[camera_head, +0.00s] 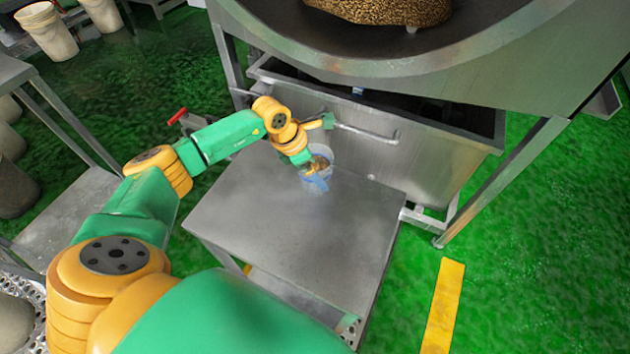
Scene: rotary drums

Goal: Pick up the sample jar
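The sample jar (328,155) is a small translucent, bluish container with some brown matter visible in it. It stands near the back edge of the metal table (285,232) and looks upright. My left gripper (313,172) is at the near left side of the jar and overlaps it in the picture. The fingers are small and partly merge with the jar, so I cannot tell whether they are around it or beside it, or how far apart they are. My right gripper is out of view.
A metal bin (420,160) with a bar handle stands just behind the table. A large drum (380,55) holding brown grains hangs above it. Another metal table (75,205) is at left, with white buckets (50,32) beyond. The table's front half is clear.

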